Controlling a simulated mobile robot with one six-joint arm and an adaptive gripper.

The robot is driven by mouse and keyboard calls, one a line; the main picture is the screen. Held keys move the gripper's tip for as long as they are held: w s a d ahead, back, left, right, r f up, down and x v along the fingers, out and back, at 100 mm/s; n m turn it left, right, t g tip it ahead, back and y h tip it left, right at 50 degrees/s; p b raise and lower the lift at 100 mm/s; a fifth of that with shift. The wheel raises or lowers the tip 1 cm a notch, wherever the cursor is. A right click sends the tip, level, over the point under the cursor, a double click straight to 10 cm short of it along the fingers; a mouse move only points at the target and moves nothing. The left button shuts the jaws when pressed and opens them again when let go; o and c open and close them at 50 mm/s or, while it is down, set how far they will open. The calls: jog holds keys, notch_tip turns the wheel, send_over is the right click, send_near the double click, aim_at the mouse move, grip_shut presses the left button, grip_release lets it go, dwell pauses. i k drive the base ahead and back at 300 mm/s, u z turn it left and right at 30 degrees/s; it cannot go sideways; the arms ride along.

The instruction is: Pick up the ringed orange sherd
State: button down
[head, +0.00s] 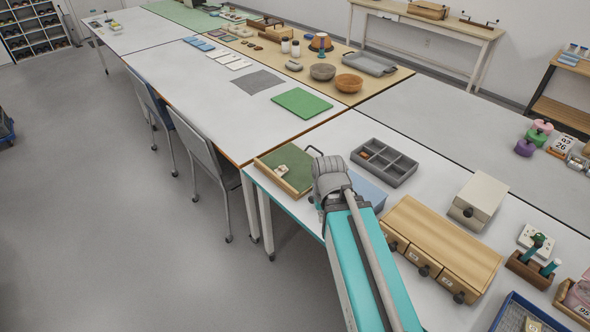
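A small orange piece (365,154) lies in the back left compartment of a dark grey divided tray (411,164). It is too small here to tell whether it is a sherd or bears a ring. Pale, cream pieces (282,169) lie on a green-lined wooden tray (298,182) at the near left of the white table. My arm reaches up from the bottom, with its grey joint (329,177) in front of the space between the two trays. I cannot make out my gripper's fingers; they are hidden or out of sight, so its hold cannot be seen.
A blue flat surface (369,190) shows just behind my arm. A wooden drawer unit (446,243) stands close to its right, with a pale box (478,201) beyond. Bowls (348,84) and a green mat (301,103) lie farther back. Chairs (205,155) stand at the left.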

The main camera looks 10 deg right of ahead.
aim_at(282, 170)
jog(key=k, duration=1.35)
jog(key=u, duration=0.55)
jog(key=i, duration=1.7)
jog(key=z, duration=0.65)
